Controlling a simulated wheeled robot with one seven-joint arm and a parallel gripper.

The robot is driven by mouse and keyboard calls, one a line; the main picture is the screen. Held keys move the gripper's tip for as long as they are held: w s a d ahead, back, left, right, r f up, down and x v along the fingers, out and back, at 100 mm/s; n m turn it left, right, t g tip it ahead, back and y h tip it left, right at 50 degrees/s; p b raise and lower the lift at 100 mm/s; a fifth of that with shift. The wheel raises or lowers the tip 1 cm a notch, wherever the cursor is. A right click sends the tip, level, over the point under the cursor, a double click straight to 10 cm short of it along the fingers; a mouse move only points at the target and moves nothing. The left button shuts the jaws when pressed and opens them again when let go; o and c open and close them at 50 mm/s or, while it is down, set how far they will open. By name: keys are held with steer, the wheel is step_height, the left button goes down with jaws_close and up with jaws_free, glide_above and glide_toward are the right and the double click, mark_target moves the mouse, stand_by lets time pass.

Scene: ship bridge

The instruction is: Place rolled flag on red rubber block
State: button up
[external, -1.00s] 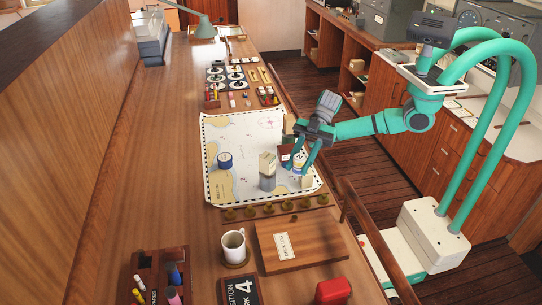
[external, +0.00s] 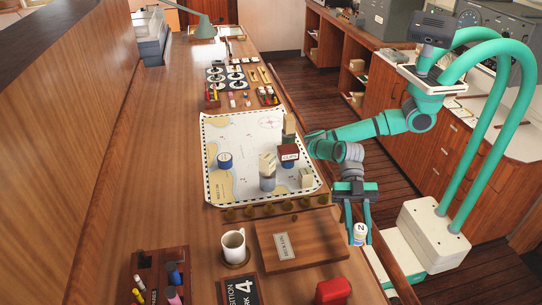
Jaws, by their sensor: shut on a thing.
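My gripper (external: 358,240) points down, shut on the rolled flag (external: 360,231), a small white roll with a dark letter that looks like N and a yellowish lower part. It hangs upright between the fingers near the table's right edge, to the right of the wooden board. The red rubber block (external: 333,291) is a bright red, rounded block at the front right of the table, below and left of the gripper in the picture. Its top looks bare. The flag is apart from the block.
A wooden board (external: 318,257) with a label and a white mug (external: 233,244) lie left of the gripper. A chart (external: 235,132) behind holds a blue roll (external: 225,160), a grey holder (external: 267,181) and a dark red box (external: 289,152). A rail (external: 384,262) runs along the right edge.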

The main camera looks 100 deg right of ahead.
glide_above(334, 286)
steer(key=s+d, duration=0.1)
step_height(334, 286, down, 6)
steer(key=shift+f, duration=0.2)
steer(key=shift+w+a+f, duration=0.2)
steer(key=shift+a+f, duration=0.05)
steer(key=shift+f, duration=0.15)
steer(key=f, duration=0.3)
steer(key=shift+w+a, duration=0.2)
steer(key=shift+w, duration=0.05)
steer(key=shift+f, duration=0.4)
steer(key=shift+f, duration=0.15)
steer(key=o, duration=1)
